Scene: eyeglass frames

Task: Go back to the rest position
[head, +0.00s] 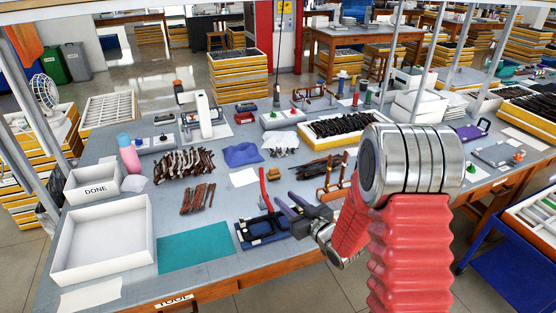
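My gripper (284,198) is in the lower middle of the head view, at the end of my red-sleeved arm. Its two dark fingers point to the left and are spread apart, with nothing visible between them. It is over the front part of the grey workbench (205,232), just right of a dark blue fixture (262,230) and a red-handled tool (263,188). Its exact height above the bench cannot be told. Bundles of dark eyeglass frames (183,164) lie at the middle left, and a smaller bunch (198,199) lies in front of them.
A white tray (58,273) and a box marked DONE (93,190) stand at the left, beside a teal mat (195,248). A wooden stand (333,185) is close behind my gripper. A full frame tray (305,136) lies behind. Metal posts rise around the bench.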

